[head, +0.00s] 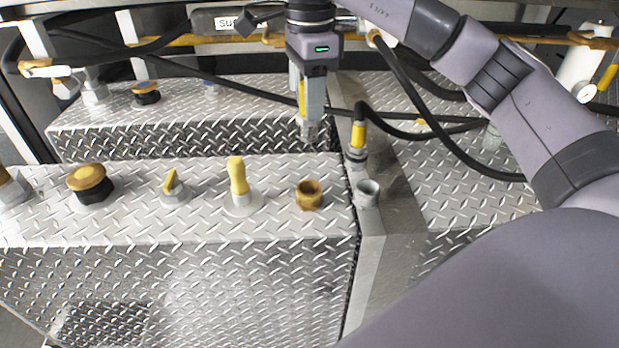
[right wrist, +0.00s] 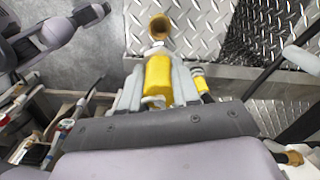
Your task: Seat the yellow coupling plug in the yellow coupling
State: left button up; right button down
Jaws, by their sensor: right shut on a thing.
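My right gripper (head: 311,118) points down and is shut on the yellow coupling plug (head: 302,96), which has a grey metal tip. In the right wrist view, its yellow body (right wrist: 158,80) sits between the fingers. The yellow coupling (head: 309,193) is a brass-yellow open cup standing on the diamond-plate deck. The plug's tip is above the cup and apart from it in the head view. In the right wrist view, the coupling (right wrist: 160,27) shows just beyond the plug's tip. My left gripper is not clearly seen in either view.
A black hose with a yellow-banded end (head: 358,135) hangs close to the gripper's right, above a grey metal coupling (head: 367,190). Left of the yellow coupling stand a yellow handle (head: 238,178), a small yellow lever (head: 173,184) and a yellow-topped knob (head: 88,182). Black hoses cross behind.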

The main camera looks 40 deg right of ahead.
notch_tip(320, 180, down, 9)
jog(key=shift+f, duration=0.1)
notch_tip(320, 180, down, 5)
dwell(0.3)
jog(key=shift+f, duration=0.2)
jog(key=c, duration=0.8)
grip_release()
